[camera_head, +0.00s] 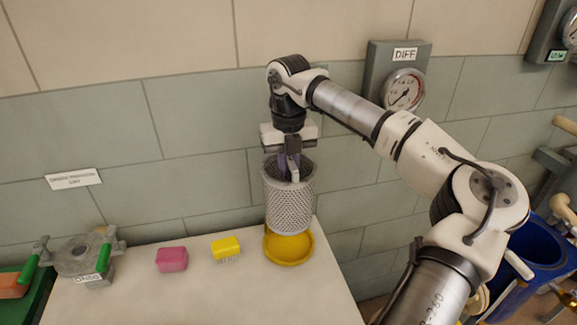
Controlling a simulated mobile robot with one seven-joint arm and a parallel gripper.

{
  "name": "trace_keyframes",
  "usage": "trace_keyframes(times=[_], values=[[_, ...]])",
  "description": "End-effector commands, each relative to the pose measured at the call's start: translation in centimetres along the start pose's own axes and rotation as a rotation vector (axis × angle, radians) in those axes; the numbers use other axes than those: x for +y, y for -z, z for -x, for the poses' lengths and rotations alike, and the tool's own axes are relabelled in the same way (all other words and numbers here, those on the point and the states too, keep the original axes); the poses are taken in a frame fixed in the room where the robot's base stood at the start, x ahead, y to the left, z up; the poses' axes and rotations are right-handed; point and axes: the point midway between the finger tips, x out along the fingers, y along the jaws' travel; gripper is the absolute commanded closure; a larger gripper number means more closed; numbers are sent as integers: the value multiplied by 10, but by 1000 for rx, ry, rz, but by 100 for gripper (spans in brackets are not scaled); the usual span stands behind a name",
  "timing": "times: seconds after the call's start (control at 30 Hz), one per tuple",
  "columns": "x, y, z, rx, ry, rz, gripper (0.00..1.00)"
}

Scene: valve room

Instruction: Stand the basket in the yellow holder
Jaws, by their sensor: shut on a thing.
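The basket (289,205) is a grey perforated metal cylinder with an open top. It is upright and hangs from my gripper (291,170), which is shut on it at its top, by what looks like a handle or rim; the fingertips are partly hidden inside the mouth. The yellow holder (289,250) is a round shallow dish near the right edge of the white table. The basket's lower end is over the holder and overlaps its back part in the picture. I cannot tell whether the basket touches the holder.
A yellow brush (226,248) and a pink sponge (172,259) lie left of the holder on the table (215,300). A gauge (404,90) is on the wall behind. A blue bin (535,245) stands right.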

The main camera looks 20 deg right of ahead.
Motion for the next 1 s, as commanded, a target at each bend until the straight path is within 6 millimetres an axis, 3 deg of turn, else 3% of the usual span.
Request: trace_keyframes(times=[0.47, 1.0], values=[[0, 0, -2, -1, 0, 0, 100], [0, 0, -27, -1, 0, 0, 100]])
